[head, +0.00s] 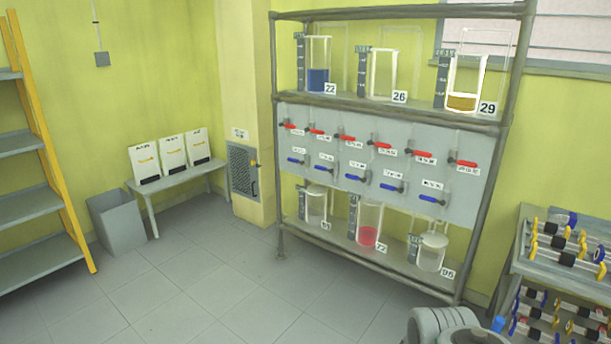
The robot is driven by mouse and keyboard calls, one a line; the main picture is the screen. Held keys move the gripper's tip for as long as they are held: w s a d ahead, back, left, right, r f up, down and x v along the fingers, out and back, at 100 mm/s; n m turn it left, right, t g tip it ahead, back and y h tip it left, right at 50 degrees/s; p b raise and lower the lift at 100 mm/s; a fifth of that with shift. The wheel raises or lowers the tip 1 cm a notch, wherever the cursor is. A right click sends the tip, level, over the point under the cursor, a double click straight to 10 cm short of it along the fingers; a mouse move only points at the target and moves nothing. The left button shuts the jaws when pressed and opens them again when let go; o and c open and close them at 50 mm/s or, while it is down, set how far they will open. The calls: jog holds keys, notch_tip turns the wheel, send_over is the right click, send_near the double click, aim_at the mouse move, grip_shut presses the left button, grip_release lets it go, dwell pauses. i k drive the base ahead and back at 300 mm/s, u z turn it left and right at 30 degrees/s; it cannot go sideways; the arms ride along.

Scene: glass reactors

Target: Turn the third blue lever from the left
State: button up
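A row of several blue levers runs along the lower part of a pale panel (300,139) on the reactor rack. The third blue lever from the left (355,178) lies nearly level, tilted slightly down to the right, with a small white label just above it. The first blue lever (294,161) and second blue lever (323,171) are to its left. More blue levers, one of them at the right end (432,200), continue to its right. My gripper is not in view; only a grey rounded part, likely of my arm, shows at the bottom right, well apart from the levers.
Red levers (346,138) form a row above the blue ones. Glass vessels stand on the rack's top and bottom shelves, including a blue-filled one (318,80). A cluttered metal table (515,262) stands at the right. The tiled floor (215,275) before the rack is clear.

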aim_at(364, 179)
jog(key=u, duration=0.15)
jog(key=i, duration=2.2)
jog(key=u, duration=0.55)
jog(key=i, duration=0.9)
jog(key=z, duration=0.1)
